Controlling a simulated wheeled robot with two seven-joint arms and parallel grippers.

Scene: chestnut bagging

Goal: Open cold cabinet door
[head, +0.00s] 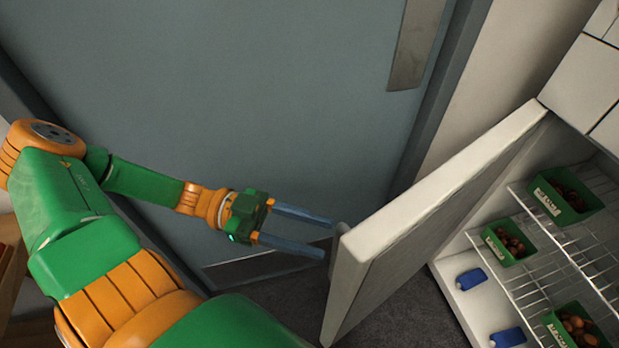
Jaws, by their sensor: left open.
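The cold cabinet door (440,205) is white and stands swung open, with its free edge toward the middle of the head view. A small grey handle (340,230) shows at that free edge. My left gripper (330,238) is open, its two blue-grey fingers pointing right with the tips close to the handle. I cannot tell whether they touch it. The cabinet interior (455,290) is partly visible at the right. My right gripper is not in view.
Inside the cabinet, wire shelves (545,265) hold green boxes of chestnuts (510,243). Blue objects (471,279) lie on the cabinet floor. A large grey-blue door (230,90) stands behind my left arm. Dark floor (400,310) shows below the cabinet door.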

